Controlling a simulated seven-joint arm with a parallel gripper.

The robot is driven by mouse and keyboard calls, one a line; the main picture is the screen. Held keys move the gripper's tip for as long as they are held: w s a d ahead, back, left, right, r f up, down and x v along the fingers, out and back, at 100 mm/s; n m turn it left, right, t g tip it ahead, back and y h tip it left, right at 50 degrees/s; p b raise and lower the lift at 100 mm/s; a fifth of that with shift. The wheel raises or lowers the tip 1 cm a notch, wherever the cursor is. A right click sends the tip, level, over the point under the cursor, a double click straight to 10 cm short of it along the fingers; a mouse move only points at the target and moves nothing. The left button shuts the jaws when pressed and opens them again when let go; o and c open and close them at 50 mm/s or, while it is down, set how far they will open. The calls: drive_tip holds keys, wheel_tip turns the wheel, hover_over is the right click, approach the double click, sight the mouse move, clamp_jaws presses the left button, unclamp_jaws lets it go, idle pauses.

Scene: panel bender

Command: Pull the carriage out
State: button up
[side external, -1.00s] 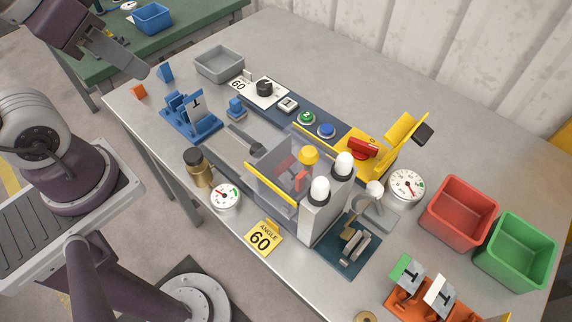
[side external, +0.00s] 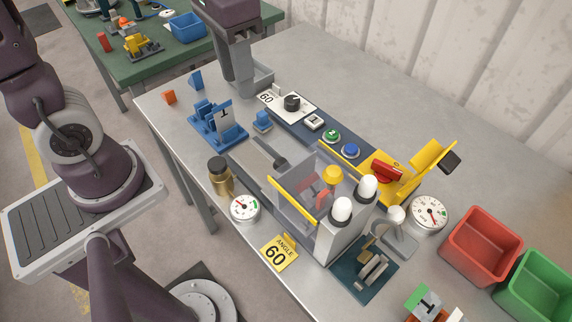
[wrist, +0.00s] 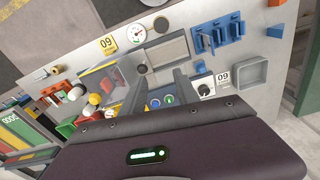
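A flat grey slide plate (side external: 258,158) with a dark bar-shaped handle (side external: 270,153) lies in the bender's bed, in front of the clear guard (side external: 303,185) with a yellow edge; I take this to be the carriage. The plate also shows in the wrist view (wrist: 168,52). How far it reaches under the guard is hidden. My gripper (side external: 242,92) points down in the side view, above the back of the table near the grey tray, apart from the slide. In the wrist view my two fingers (wrist: 160,92) stand apart with nothing seen between them.
A dial (side external: 292,102), green button (side external: 331,135) and blue button (side external: 351,150) line the bender's back side. A blue fixture (side external: 218,122), brass cylinder (side external: 220,177) and gauge (side external: 244,208) stand nearby. A yellow lever (side external: 425,160) rises at right. The table behind is clear.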

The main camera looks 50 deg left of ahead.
drive_tip(key=w+d+f+m+g+h, duration=0.1)
drive_tip(key=w+d+f+g, duration=0.2)
drive_tip(key=f, duration=0.3)
drive_tip(key=w+d+f+g, duration=0.2)
drive_tip(key=w+f, duration=0.1)
drive_tip(key=f, duration=0.2)
drive_tip(key=x, duration=0.8)
drive_tip(key=shift+d, duration=0.3)
clamp_jaws()
